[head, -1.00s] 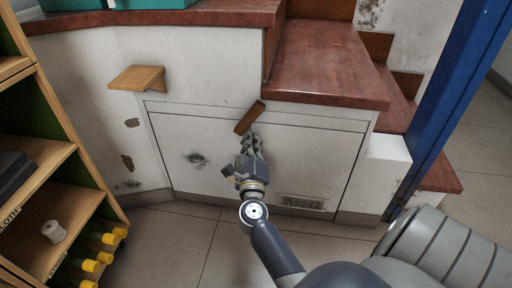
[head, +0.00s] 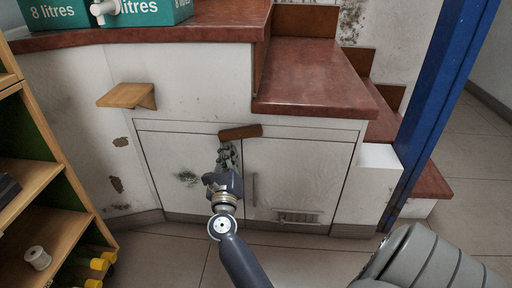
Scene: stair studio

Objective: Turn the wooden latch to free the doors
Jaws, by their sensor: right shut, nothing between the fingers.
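The wooden latch (head: 240,132) is a short brown bar at the top of the white cupboard under the stairs. It lies nearly level, slightly tilted, at the top of the seam between the doors. The left door (head: 165,160) and the right door (head: 310,175), which has an upright handle and a vent, look closed. My right gripper (head: 228,148) is just below the latch's left half, in front of the left door near the seam. Its fingers are shut and empty. Whether they touch the latch I cannot tell. My left gripper is out of view.
A small wooden shelf bracket (head: 128,96) juts from the wall at left. Red-brown steps (head: 310,80) rise above the cupboard. A wooden shelf unit (head: 40,180) stands at left and a blue post (head: 440,100) at right. The floor in front is clear.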

